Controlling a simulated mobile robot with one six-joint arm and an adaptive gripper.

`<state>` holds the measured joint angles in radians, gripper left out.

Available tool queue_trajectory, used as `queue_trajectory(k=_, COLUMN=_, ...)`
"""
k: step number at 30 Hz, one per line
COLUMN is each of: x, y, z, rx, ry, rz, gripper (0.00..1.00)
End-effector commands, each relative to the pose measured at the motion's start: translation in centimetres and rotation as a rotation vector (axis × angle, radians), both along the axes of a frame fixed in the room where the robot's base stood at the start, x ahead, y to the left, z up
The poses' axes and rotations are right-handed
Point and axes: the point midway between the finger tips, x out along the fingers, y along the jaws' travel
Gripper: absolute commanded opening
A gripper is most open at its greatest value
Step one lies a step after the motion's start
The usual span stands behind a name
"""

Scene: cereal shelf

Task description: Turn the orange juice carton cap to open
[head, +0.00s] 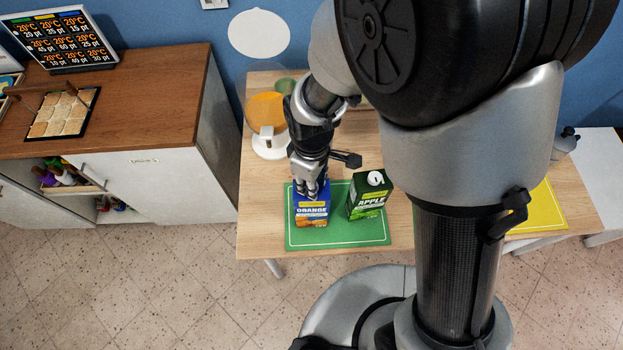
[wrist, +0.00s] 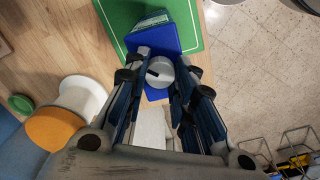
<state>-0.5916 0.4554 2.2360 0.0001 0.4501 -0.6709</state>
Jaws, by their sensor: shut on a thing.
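The orange juice carton (head: 311,215) is blue with an orange label and stands upright on the left of a green mat (head: 366,233). Its blue top (wrist: 153,40) shows in the wrist view. Its round cap (wrist: 160,72), pale grey with a dark mark, sits between my fingers. My gripper (head: 311,188) points down onto the carton's top and is shut on the cap. The wrist view shows my gripper's fingertips (wrist: 160,75) on either side of the cap. In the head view my fingers hide the cap.
A green apple juice carton (head: 369,196) with a white cap stands close on the right. Behind my gripper is a white stand with an orange round top (head: 266,111). A yellow mat (head: 541,207) lies at the table's right. The table's front edge is near the green mat.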

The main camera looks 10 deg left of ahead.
Motion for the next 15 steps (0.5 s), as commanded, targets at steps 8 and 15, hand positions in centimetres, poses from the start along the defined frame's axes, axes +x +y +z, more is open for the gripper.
queue_trajectory(k=8, x=0.00, y=-0.01, z=0.03, rx=0.000, ry=0.000, rz=0.263, gripper=0.00)
queue_trajectory(k=15, x=0.01, y=-0.01, z=0.01, rx=0.000, ry=0.000, rz=0.478, gripper=0.00)
